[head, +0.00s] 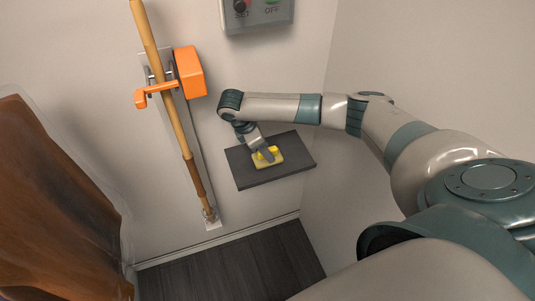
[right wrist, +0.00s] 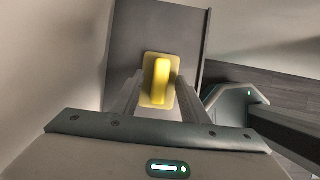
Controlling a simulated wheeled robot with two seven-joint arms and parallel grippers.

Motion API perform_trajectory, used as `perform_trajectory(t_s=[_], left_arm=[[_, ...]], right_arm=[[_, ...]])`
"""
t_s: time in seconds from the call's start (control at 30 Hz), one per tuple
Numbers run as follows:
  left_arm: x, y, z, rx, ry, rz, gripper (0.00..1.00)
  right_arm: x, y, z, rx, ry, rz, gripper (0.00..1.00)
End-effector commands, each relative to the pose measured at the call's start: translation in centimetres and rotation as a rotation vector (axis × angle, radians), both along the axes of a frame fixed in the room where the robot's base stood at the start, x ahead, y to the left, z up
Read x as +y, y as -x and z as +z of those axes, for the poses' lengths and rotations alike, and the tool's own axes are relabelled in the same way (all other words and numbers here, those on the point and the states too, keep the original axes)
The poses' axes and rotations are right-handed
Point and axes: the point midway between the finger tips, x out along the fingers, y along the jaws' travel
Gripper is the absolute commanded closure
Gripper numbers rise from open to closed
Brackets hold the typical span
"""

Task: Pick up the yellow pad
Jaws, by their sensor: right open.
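The yellow pad (head: 266,163) lies on a dark grey shelf (head: 240,173) fixed to the wall in the head view. It has a raised yellow grip on top. In the right wrist view the yellow pad (right wrist: 146,92) lies ahead on the dark shelf (right wrist: 155,25), with its raised grip lengthwise between the fingers. My right gripper (head: 262,152) reaches down over the pad from the upper left. In the right wrist view my right gripper (right wrist: 157,98) is open, its fingers on either side of the grip. Whether they touch it I cannot tell. My left gripper is not in view.
A wooden pole (head: 178,125) with an orange clamp (head: 190,72) stands on the wall left of the shelf. A grey control box (head: 257,14) is above. A brown garment in a clear cover (head: 60,200) hangs at the far left. A side wall is close on the right.

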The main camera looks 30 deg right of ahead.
Motion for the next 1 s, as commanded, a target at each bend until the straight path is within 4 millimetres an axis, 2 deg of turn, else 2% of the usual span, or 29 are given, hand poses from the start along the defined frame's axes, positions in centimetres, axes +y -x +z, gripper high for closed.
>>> perform_trajectory(t_s=[0.27,0.3,0.47,0.77,1.0], left_arm=[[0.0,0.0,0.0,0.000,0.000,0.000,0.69],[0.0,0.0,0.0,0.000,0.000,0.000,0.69],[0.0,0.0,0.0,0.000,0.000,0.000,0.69],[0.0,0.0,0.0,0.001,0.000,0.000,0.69],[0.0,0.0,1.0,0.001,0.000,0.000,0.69]], right_arm=[[0.0,0.0,0.0,0.000,0.000,0.000,0.59],[0.0,0.0,0.0,0.000,0.000,0.000,0.62],[0.0,0.0,0.0,0.000,0.000,0.000,1.00],[0.0,0.0,0.1,0.000,0.000,0.000,1.00],[0.0,0.0,1.0,0.000,0.000,0.000,1.00]])
